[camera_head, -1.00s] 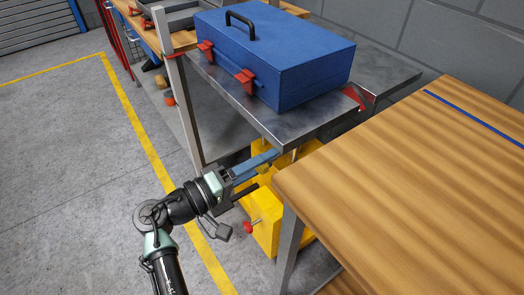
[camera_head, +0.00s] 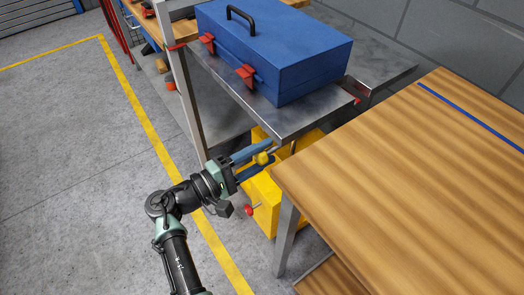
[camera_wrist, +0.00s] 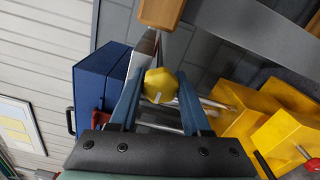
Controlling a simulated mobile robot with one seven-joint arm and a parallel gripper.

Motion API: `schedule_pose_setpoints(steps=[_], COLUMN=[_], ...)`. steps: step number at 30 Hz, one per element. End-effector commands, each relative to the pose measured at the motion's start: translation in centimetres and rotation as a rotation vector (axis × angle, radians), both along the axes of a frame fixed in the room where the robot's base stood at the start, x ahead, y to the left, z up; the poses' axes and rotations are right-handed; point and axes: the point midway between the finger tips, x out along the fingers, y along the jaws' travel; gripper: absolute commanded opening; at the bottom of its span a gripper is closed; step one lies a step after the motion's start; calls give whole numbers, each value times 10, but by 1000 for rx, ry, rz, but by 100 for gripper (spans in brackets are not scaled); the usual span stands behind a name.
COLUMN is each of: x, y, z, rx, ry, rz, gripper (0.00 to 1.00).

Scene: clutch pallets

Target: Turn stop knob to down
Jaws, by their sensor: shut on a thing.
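The yellow knob (camera_wrist: 160,86) is a lobed piece with a pale pointer mark on its face, at the centre of the wrist view. It also shows in the head view (camera_head: 263,158), in front of the yellow machine body (camera_head: 266,197) under the metal shelf. My gripper (camera_head: 258,153) has its two blue fingers on either side of the knob and is shut on it. In the wrist view my gripper (camera_wrist: 158,100) frames the knob, and the pointer mark points toward the lower part of the picture. A red knob (camera_head: 249,210) sits lower on the machine's front.
A blue toolbox (camera_head: 282,60) stands on the metal shelf (camera_head: 285,122) just above my gripper. A wooden table (camera_head: 410,190) and its leg (camera_head: 285,238) are close on the right. Open floor (camera_head: 90,210) lies to the left.

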Motion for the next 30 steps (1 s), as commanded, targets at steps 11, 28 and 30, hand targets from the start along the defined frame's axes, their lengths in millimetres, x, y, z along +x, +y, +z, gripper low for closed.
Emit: schedule_pose_setpoints(steps=[11,28,30], x=[0,-4,-9], y=[1,6,13], z=[-1,0,0], rx=[-6,-4,-4], ry=[7,5,5], rz=[1,2,3], gripper=[0,78,78])
